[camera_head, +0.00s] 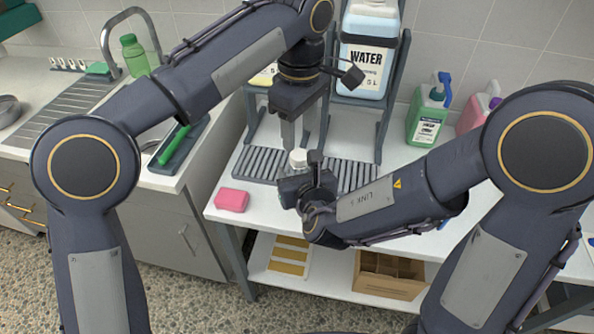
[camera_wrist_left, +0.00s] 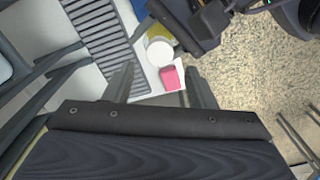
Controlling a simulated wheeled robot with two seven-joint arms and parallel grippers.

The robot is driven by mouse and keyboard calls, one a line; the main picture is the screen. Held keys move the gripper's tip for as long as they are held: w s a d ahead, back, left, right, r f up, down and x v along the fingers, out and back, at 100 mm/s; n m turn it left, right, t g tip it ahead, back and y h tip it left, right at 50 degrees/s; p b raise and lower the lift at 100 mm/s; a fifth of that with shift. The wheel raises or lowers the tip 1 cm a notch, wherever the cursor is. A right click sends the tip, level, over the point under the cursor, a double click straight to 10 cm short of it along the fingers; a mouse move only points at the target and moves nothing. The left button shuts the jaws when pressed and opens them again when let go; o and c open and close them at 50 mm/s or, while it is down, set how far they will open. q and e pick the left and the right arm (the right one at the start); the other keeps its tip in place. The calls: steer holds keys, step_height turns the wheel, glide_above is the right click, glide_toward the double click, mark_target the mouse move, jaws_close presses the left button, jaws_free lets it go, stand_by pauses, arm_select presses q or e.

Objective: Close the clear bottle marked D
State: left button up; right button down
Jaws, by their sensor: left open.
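In the left wrist view the round white top (camera_wrist_left: 160,51) shows just beyond my left fingers. My left gripper (camera_head: 305,142) points down above the bottle, open, with nothing between its fingers (camera_wrist_left: 160,88). My right gripper (camera_head: 304,178) is at the bottle's body, low and in front, and hides its lower part. Whether its jaws grip the bottle cannot be made out.
A pink sponge (camera_head: 232,200) lies left of the bottle at the front edge. A WATER container (camera_head: 366,50) stands on a raised frame behind. A green bottle (camera_head: 427,115) and a pink bottle (camera_head: 477,108) stand at the back right. The sink counter (camera_head: 60,125) is left.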

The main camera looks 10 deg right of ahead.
mark_target(298, 154)
arm_select(q)
step_height(298, 154, down, 6)
steer(key=shift+r, duration=0.15)
stand_by(0.3)
steer(key=c, duration=1)
steer(key=m, duration=0.3)
steer(key=shift+m, duration=0.4)
steer(key=m, duration=0.4)
steer(key=shift+m, duration=0.3)
steer(key=m, duration=0.4)
steer(key=shift+m, duration=0.3)
steer(key=m, duration=0.3)
